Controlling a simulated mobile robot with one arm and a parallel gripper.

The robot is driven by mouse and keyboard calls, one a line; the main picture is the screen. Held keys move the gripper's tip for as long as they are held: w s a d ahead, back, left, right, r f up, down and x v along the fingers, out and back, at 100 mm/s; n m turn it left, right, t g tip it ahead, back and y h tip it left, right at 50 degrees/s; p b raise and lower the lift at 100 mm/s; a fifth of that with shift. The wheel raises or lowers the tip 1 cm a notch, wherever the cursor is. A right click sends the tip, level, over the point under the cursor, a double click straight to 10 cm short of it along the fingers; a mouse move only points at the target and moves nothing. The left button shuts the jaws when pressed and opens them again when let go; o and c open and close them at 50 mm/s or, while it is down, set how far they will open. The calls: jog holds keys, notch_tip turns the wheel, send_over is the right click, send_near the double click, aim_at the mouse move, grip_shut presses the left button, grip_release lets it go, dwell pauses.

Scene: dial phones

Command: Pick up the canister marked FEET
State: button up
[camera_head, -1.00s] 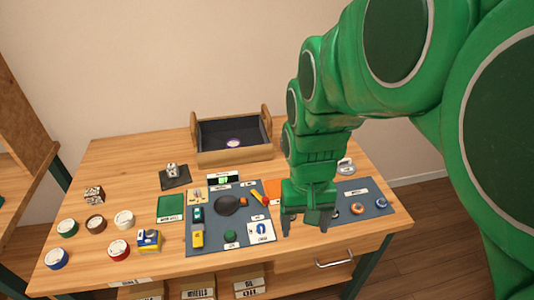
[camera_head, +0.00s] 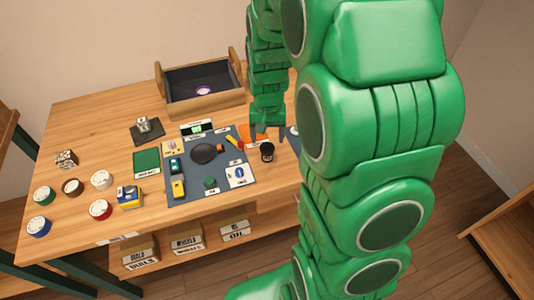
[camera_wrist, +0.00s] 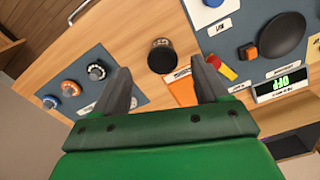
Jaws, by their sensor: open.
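A dark, black-topped canister (camera_head: 267,151) stands upright on the wooden table, just right of the grey mat. It also shows in the wrist view (camera_wrist: 162,57), ahead of my fingertips and roughly centred between them, not touching either. Its marking is not readable. My gripper (camera_head: 267,131) is open and empty, low over the table just behind the canister in the head view; both fingers show in the wrist view (camera_wrist: 160,68).
An orange card (camera_wrist: 183,92) lies near the canister. A second mat with knobs (camera_wrist: 75,93) is opposite. A wooden-sided tray (camera_head: 205,103) stands behind. Labelled boxes fill the lower shelf.

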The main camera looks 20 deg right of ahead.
aim_at(267, 147)
jog(key=shift+w+d+f, duration=0.25)
jog(key=shift+w+f, duration=0.45)
jog(key=shift+f, duration=0.15)
notch_tip(267, 147, down, 2)
jog(key=shift+f, duration=0.1)
jog(key=shift+w+f, duration=0.2)
jog(key=shift+f, duration=2.55)
jog(key=shift+c, duration=0.2)
jog(key=c, duration=0.9)
